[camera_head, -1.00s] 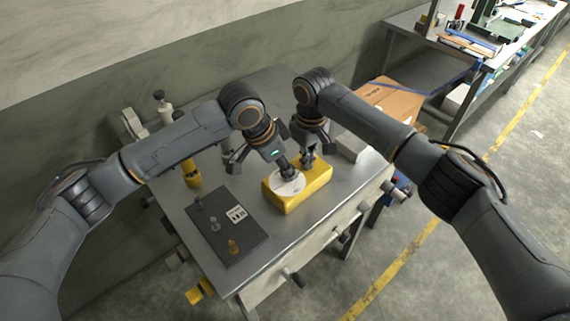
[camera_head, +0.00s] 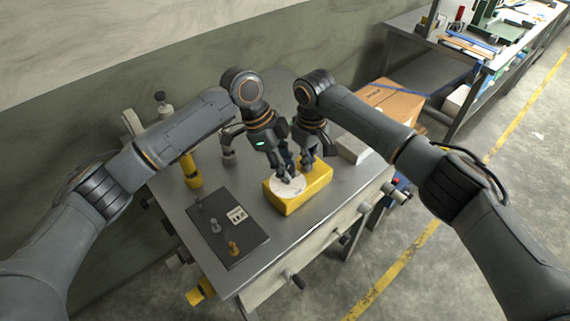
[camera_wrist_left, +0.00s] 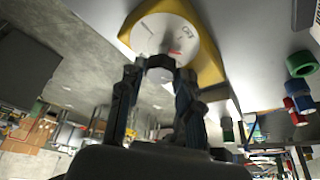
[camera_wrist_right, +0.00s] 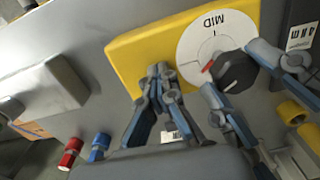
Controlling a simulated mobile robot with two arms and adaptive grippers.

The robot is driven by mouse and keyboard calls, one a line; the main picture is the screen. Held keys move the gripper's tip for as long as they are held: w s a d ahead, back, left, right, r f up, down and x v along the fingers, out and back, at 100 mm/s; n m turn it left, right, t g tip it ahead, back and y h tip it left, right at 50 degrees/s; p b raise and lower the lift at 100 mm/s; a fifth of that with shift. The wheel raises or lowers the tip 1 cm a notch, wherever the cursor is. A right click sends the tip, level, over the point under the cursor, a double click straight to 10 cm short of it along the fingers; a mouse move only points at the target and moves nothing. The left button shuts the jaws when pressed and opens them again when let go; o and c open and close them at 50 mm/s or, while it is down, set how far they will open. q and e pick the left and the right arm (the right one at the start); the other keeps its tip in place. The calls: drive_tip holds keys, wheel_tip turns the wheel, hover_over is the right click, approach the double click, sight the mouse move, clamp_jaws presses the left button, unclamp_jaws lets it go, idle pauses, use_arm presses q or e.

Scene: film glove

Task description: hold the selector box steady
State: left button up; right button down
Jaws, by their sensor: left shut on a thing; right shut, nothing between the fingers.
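The selector box (camera_head: 307,191) is a yellow block on the grey metal table, with a white dial disc on its face. Its dark knob (camera_wrist_right: 238,73) with a red pointer shows in the right wrist view, near the word MID. My left gripper (camera_head: 287,176) is shut on the knob; its fingers (camera_wrist_left: 157,66) are over the dial in the left wrist view and hide most of the knob. My right gripper (camera_head: 308,164) is shut and empty at the box's far side. Its fingertips (camera_wrist_right: 160,72) overlap the box's edge; whether they touch it I cannot tell.
A dark panel (camera_head: 240,250) with small pegs lies left of the box. A yellow cylinder (camera_head: 190,172) stands at the table's left. A pale block (camera_head: 353,148) is to the right, with a cardboard box (camera_head: 394,98) beyond. Handles stick out from the table's front.

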use_arm(q)
drive_tip(key=shift+s+d, duration=0.15)
idle(0.3)
drive_tip(key=o, duration=1.2)
drive_tip(key=shift+c, duration=0.2)
drive_tip(key=shift+a+r, duration=0.3)
drive_tip(key=shift+r, duration=0.2)
drive_tip(key=v, duration=1.1)
